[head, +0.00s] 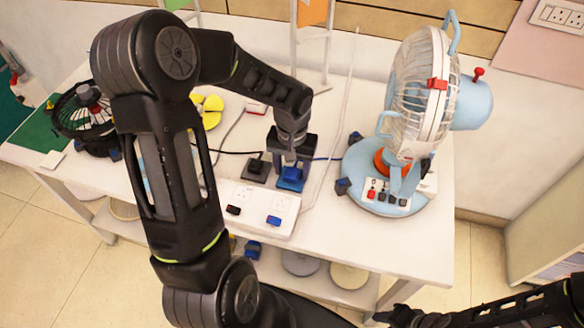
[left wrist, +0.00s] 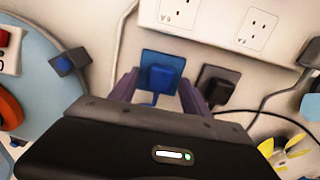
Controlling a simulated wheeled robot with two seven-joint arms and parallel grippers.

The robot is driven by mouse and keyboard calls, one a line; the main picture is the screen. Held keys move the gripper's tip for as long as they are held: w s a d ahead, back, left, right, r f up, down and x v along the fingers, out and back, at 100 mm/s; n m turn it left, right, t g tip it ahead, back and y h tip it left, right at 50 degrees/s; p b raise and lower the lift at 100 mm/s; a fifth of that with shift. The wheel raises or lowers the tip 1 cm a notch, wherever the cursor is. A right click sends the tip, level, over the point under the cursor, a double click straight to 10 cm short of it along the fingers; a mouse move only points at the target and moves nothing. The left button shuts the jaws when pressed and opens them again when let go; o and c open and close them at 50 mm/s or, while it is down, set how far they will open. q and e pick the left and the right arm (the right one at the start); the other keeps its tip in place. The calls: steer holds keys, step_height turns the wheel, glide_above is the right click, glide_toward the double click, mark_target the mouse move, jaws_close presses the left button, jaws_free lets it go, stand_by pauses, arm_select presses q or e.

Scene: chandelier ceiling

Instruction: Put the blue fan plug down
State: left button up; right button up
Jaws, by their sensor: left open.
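The blue fan plug (head: 290,176) rests on a small dark blue square on the white table, beside the power strip (head: 262,196). It also shows in the left wrist view (left wrist: 161,76), between my fingers. My left gripper (head: 291,155) is above the plug with its fingers open, one on each side of it; whether they touch it I cannot tell. A blue cable runs from the plug toward the blue fan (head: 388,186). My right gripper (head: 402,316) is low at the right, partly cut off by the frame, and its jaws are unclear.
A black plug (head: 256,167) on a dark square stands close to the left of the blue plug. A black fan (head: 86,112) and a yellow object (head: 210,110) are farther left. The table (head: 400,245) is bare in front of the blue fan.

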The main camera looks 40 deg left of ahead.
mark_target(292, 173)
arm_select(q)
step_height(292, 173, up, 13)
stand_by(0.4)
steer(key=shift+f, duration=0.1)
stand_by(0.6)
